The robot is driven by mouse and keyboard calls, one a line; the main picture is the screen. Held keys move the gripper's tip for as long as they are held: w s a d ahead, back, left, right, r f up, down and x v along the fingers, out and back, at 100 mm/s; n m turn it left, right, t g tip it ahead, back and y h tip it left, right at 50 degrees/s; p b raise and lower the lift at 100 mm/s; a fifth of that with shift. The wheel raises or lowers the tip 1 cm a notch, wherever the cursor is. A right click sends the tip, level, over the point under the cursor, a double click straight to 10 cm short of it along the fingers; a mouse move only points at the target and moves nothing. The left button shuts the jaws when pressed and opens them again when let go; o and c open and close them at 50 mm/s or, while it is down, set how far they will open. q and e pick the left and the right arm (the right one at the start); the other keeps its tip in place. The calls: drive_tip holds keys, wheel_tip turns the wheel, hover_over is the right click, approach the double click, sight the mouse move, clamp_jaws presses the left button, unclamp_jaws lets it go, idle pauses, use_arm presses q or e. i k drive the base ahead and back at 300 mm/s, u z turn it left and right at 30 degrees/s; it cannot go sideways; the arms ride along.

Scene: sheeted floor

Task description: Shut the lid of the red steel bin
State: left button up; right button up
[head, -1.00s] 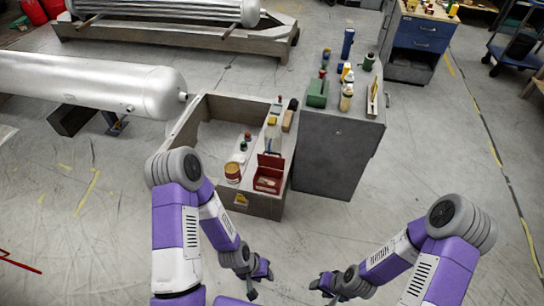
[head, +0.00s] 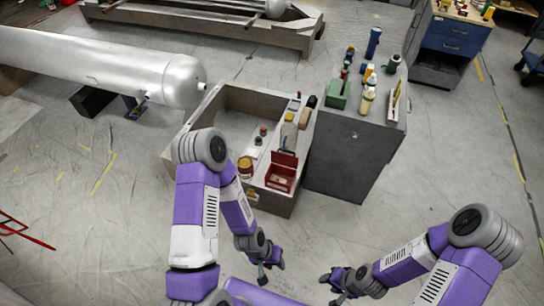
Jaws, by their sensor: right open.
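The red steel bin (head: 280,182) sits on the ledge of a grey box-like cabinet, near its front right corner. Its lid (head: 286,160) stands raised at the back, and the inside shows from above. My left gripper (head: 268,272) hangs in front of the cabinet, below the bin in the picture and apart from it; its jaws are too small to read. My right gripper (head: 330,290) is open and empty, low and to the right, also apart from the bin.
A red-brown can (head: 245,168) stands left of the bin, and a clear jar (head: 289,135) stands behind it. A taller grey cabinet (head: 350,160) with bottles and tools on top is close on the right. A silver tank (head: 110,62) lies at left.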

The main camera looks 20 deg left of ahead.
sight(277, 158)
drive_tip(key=i, duration=0.15)
drive_tip(key=z, duration=1.5)
drive_tip(key=i, duration=5.6)
drive_tip(key=u, duration=5.05)
drive_tip(key=i, duration=1.6)
drive_tip(key=z, duration=0.05)
